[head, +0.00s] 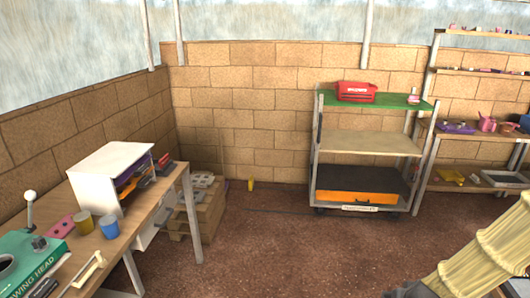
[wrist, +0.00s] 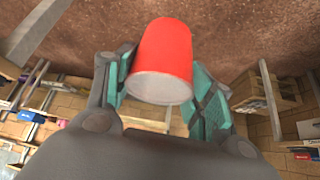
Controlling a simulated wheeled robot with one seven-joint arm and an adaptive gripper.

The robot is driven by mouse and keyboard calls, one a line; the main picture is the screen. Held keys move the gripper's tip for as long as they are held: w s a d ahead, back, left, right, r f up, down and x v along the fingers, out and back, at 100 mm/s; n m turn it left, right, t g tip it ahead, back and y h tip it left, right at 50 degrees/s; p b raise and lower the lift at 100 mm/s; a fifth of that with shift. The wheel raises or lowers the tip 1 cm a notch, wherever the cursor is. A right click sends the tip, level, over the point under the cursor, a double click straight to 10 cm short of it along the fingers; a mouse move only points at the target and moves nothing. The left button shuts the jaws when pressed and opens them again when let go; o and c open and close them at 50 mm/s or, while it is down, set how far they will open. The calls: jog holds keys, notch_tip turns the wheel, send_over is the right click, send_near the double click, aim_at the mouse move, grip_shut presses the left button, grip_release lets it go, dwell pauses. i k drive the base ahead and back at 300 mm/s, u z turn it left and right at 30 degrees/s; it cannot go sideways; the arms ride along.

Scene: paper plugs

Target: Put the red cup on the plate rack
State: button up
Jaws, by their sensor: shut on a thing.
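The red cup (wrist: 163,52) shows in the wrist view, between the two green-padded fingers of my gripper (wrist: 164,78). My gripper is shut on the cup and holds it with brown floor behind it. The cup's pale, round end faces the wrist camera. The cup does not show in the head view. I cannot tell for sure which thing is the plate rack.
A wooden workbench (head: 165,190) at the left bears a white cabinet (head: 92,183), a blue cup (head: 108,228) and a yellow cup (head: 84,222). A green-topped trolley (head: 370,143) stands by the back wall. The floor (head: 285,235) between them is clear.

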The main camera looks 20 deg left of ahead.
aim_at(113, 157)
jog(key=i, duration=2.6)
jog(key=u, duration=2.65)
